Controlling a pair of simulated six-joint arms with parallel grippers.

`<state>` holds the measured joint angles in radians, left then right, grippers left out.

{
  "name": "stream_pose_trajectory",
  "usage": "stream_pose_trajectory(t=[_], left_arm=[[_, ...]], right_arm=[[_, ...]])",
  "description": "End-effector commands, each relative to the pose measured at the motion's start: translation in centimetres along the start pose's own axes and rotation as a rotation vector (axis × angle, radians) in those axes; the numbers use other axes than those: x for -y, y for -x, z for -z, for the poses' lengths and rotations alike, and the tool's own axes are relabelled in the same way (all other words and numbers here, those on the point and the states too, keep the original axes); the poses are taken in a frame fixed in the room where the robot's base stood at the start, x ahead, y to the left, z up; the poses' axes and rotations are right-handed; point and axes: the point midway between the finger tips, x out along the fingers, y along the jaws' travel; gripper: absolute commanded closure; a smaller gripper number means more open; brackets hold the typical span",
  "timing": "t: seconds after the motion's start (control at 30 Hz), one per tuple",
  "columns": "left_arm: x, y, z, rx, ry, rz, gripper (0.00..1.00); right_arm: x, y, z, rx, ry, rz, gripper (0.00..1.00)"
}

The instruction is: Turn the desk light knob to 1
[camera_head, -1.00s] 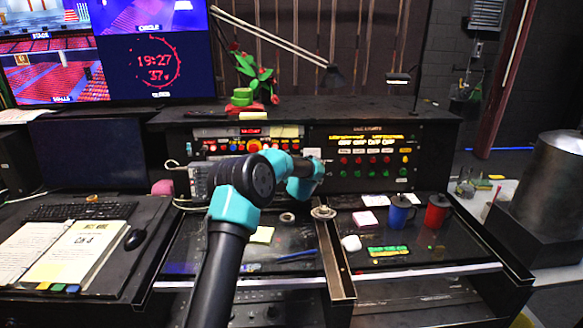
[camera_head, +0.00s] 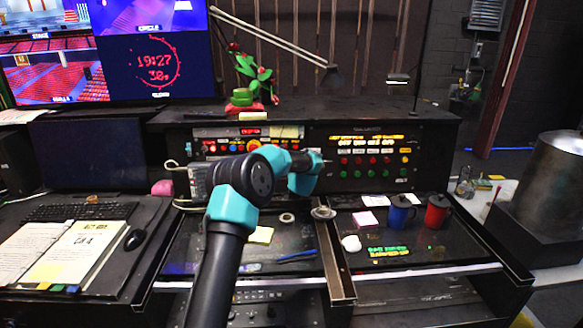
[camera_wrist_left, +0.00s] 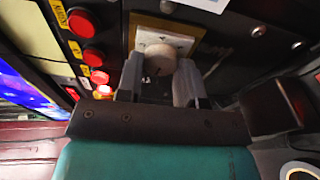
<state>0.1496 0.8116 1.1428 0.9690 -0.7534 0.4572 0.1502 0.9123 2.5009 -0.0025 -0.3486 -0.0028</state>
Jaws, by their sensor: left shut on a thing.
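The desk light knob (camera_wrist_left: 161,60) is a round beige knob with a dark pointer mark, on a white plate (camera_wrist_left: 178,42) with a yellowish frame. In the wrist view my left gripper (camera_wrist_left: 159,80) has one finger on each side of the knob and is shut on it. The scale figures are not readable. In the head view my left arm reaches to the console's upright panel, and its own wrist hides the fingers and the knob. My right gripper is not in view.
A row of red buttons (camera_wrist_left: 92,56) runs beside the knob. Another button panel (camera_head: 372,160) stands to the right. A blue mug (camera_head: 398,217), a red mug (camera_head: 437,212) and a tape roll (camera_head: 287,217) stand on the desk. A monitor (camera_head: 150,50) is at the left.

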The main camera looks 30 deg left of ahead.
Motion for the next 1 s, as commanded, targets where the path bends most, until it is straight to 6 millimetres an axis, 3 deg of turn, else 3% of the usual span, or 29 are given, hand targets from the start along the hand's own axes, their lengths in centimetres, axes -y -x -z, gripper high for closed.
stream_pose_trajectory(t=[0.27,0.3,0.57,1.0], left_arm=[[-0.06,-0.02,0.04,-0.001,0.001,-0.001,0.89],[-0.06,-0.02,0.04,-0.001,0.000,-0.001,0.65],[-0.03,-0.01,0.02,0.000,0.000,0.000,0.40],[-0.05,0.79,-0.03,0.001,-0.001,0.001,0.40]], right_arm=[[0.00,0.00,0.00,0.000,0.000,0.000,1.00],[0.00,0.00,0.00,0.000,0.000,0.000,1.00],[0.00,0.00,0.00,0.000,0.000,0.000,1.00],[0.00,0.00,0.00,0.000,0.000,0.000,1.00]])
